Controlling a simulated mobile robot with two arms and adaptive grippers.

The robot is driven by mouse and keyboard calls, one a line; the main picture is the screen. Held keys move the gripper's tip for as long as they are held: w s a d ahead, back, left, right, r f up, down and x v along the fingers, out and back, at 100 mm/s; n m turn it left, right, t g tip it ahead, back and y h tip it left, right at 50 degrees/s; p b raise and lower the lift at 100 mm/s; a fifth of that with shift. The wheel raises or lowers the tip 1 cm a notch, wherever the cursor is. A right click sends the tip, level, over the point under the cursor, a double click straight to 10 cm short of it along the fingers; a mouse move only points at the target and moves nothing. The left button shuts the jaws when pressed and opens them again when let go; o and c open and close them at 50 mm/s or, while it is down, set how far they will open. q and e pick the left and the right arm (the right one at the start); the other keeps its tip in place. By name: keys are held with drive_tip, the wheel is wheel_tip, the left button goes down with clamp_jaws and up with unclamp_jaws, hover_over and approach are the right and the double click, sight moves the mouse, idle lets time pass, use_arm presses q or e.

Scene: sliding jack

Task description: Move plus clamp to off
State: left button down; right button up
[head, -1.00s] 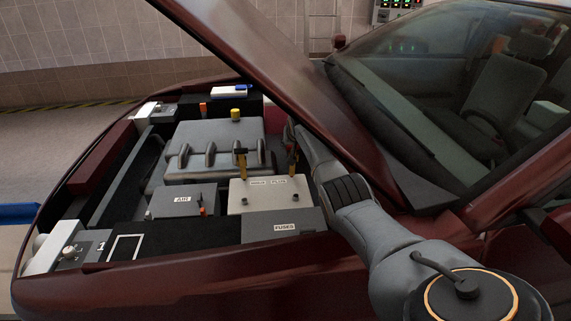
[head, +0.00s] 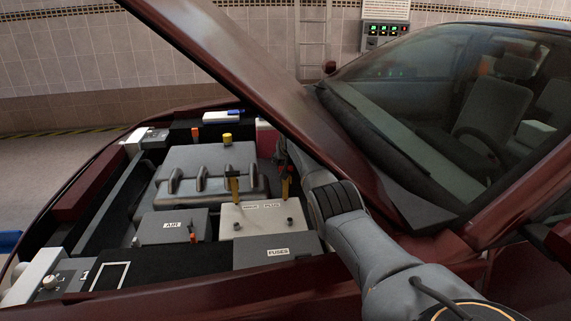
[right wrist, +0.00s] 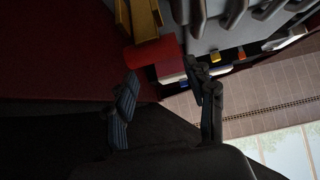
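The plus clamp (head: 285,187), yellow with a darker upper part, stands upright at the right of the battery (head: 262,230), by the PLUS label. My right gripper comes in under the hood beside it, its fingertips mostly hidden in the head view. In the right wrist view my right gripper (right wrist: 161,75) is open. A red block, apparently the clamp's handle (right wrist: 152,54), lies at and between its fingertips, with yellow parts beyond. Contact is unclear. The minus clamp (head: 233,186) stands at the battery's left side. My left gripper is out of view.
The raised hood (head: 250,80) slants over the battery and my right arm. A fuse box (head: 277,250) lies in front of the battery, a grey box marked AIR (head: 172,226) to its left. The engine cover (head: 205,165) is behind.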

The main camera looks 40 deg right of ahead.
drive_tip(key=shift+o, duration=0.4)
drive_tip(key=shift+d+f, duration=0.1)
drive_tip(key=shift+f, duration=0.45)
drive_tip(key=shift+a, duration=0.2)
drive_tip(key=shift+r, duration=0.1)
drive_tip(key=shift+s+a+r, duration=0.1)
drive_tip(key=shift+s, duration=0.05)
drive_tip(key=shift+v, duration=1.3)
drive_tip(key=s+a, duration=0.7)
drive_tip(key=s, duration=0.2)
drive_tip(key=shift+s, duration=0.25)
drive_tip(key=shift+a, duration=0.1)
